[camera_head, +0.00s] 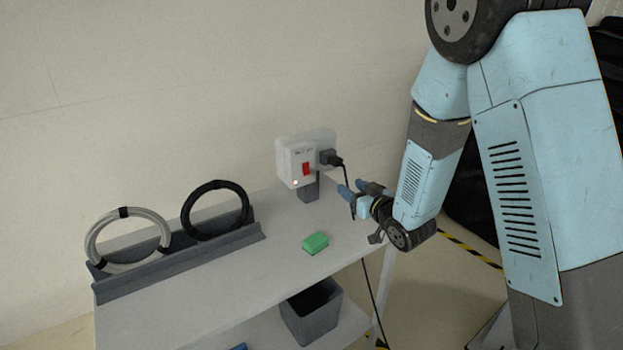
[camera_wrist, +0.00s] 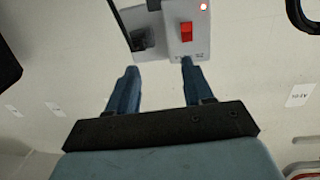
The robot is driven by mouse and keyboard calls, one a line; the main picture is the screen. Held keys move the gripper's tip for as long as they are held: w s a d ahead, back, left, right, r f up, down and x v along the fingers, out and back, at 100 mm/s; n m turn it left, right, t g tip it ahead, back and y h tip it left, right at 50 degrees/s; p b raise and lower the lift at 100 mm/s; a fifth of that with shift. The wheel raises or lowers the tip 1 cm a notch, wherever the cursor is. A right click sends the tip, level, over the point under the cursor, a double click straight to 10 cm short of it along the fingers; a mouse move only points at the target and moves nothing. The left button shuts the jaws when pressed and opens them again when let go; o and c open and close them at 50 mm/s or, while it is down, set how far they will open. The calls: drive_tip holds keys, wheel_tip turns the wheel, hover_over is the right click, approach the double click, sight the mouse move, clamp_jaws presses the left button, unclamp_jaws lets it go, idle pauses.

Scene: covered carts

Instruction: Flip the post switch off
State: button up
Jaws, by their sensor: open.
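The post switch is a white box (camera_head: 300,158) on a short grey post at the back of the table. A black plug sits in the box's right side. In the wrist view the box appears inverted, with the red rocker (camera_wrist: 187,32) and the light (camera_wrist: 203,6) near the top. My gripper (camera_head: 350,190) is open and empty, to the right of the box and apart from it. In the wrist view its two blue fingers (camera_wrist: 157,80) point toward the box.
A green block (camera_head: 315,242) lies on the grey table (camera_head: 215,280). A rack (camera_head: 185,262) at left holds a white cable coil (camera_head: 95,225) and a black coil (camera_head: 186,215). The plug's cord (camera_head: 371,285) hangs past the table's right edge. A dark bin (camera_head: 312,318) stands on the lower shelf.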

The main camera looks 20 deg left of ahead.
sight(308, 175)
drive_tip(key=w+a, duration=0.2)
drive_tip(key=a, duration=0.2)
drive_tip(key=w+a+f+y, duration=0.1)
drive_tip(key=w+a, duration=0.1)
drive_tip(key=a, duration=0.3)
drive_tip(key=w+a+f+n+y, duration=0.1)
drive_tip(key=w+a, duration=0.2)
drive_tip(key=a, duration=0.1)
drive_tip(key=shift+a+f+g, duration=0.15)
drive_tip(key=shift+a+g, duration=0.15)
